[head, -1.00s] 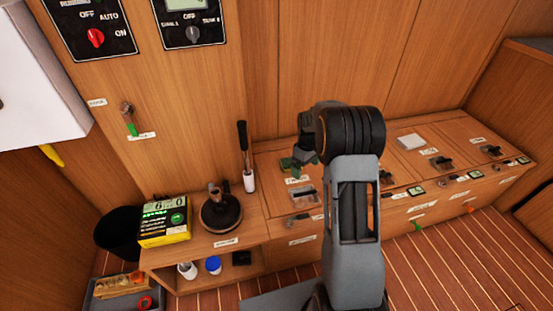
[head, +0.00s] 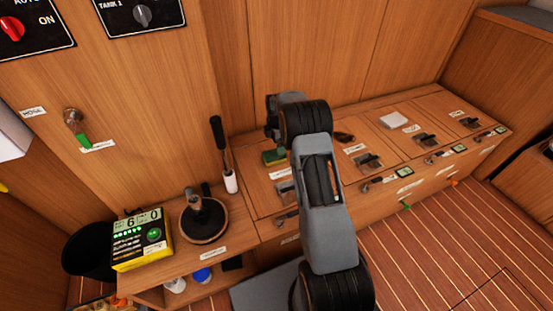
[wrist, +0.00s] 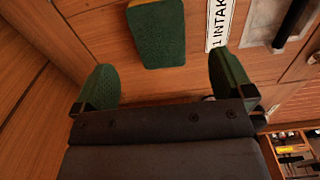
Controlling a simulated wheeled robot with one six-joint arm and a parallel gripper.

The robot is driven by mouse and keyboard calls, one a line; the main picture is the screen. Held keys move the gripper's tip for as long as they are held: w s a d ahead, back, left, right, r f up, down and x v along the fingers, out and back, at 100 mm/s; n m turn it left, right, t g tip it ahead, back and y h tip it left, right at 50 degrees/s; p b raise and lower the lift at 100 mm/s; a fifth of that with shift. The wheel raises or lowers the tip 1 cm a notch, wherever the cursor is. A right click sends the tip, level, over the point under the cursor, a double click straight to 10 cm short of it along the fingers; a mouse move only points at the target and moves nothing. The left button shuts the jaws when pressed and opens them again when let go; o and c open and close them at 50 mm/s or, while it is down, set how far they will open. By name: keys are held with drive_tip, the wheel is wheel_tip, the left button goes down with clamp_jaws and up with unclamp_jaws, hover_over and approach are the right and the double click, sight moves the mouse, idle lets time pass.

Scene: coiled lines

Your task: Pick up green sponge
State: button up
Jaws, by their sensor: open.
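The green sponge (head: 275,157) lies on the wooden locker top in the head view, left of my arm. In the wrist view the sponge (wrist: 157,35) is a dark green block with a tan edge, at the top of the picture. My gripper (wrist: 165,82) is open and empty, with its two green fingertips wide apart. The sponge lies beyond the fingertips and between their lines, apart from both. In the head view my arm hides most of the gripper and part of the locker top.
An "INTAKE" label (wrist: 220,22) and a latch (wrist: 292,22) are right of the sponge. A wooden wall rises behind.

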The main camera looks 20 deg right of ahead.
drive_tip(key=shift+d+f+b, duration=0.15)
drive_tip(key=shift+f+b, duration=1.5)
drive_tip(key=shift+f, duration=2.05)
drive_tip(key=shift+r, duration=0.1)
drive_tip(key=c, duration=1)
wheel_tip(320, 180, up, 4)
drive_tip(key=p, duration=0.2)
drive_tip(key=shift+p, duration=0.35)
drive_tip(key=s+a+r+p, duration=0.1)
drive_tip(key=s+r+p, duration=0.1)
drive_tip(key=s+r, duration=0.2)
drive_tip(key=s+a+r+p, duration=0.1)
drive_tip(key=s+r+p, duration=0.2)
drive_tip(key=s, duration=0.6)
wheel_tip(320, 180, up, 2)
drive_tip(key=shift+s, duration=0.4)
